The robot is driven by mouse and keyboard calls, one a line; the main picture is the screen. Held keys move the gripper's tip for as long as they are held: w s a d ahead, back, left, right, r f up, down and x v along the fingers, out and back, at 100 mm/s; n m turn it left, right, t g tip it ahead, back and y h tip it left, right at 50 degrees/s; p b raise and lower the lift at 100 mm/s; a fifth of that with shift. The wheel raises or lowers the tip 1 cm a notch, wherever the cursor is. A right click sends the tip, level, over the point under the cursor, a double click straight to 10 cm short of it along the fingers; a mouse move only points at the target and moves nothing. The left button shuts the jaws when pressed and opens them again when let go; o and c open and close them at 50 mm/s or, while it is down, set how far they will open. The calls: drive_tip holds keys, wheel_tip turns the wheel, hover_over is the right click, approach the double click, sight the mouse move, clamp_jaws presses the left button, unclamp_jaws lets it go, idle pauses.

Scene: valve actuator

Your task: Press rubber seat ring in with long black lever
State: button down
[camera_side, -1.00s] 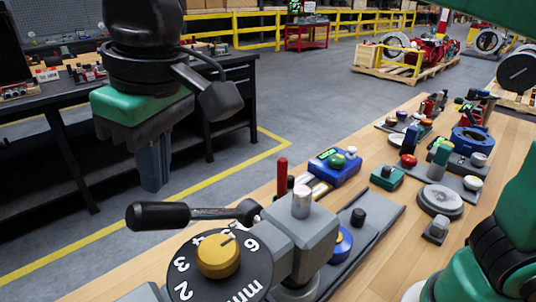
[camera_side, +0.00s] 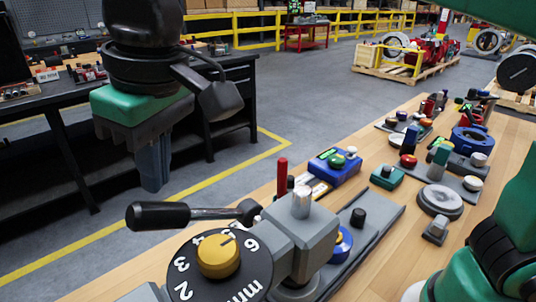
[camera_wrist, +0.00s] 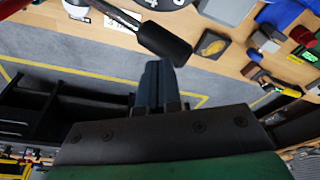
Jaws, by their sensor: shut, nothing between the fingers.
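The long black lever (camera_side: 160,215) sticks out to the left from a grey press head, with a steel rod and a dark hub. In the wrist view its black grip (camera_wrist: 165,43) lies just beyond the fingertips. My gripper (camera_side: 154,185) is shut and empty, pointing down. In the side view it appears above the lever grip, with a gap between them. In the wrist view the closed fingers (camera_wrist: 155,70) show near the grip; I cannot tell whether they touch. The press has a yellow knob (camera_side: 218,256) on a numbered black dial. I cannot make out the rubber seat ring.
A red upright handle (camera_side: 282,178) stands behind the lever. Open floor lies left of the bench.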

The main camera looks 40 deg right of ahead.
drive_tip(key=shift+f, duration=0.25)
idle(0.4)
drive_tip(key=shift+f, duration=0.5)
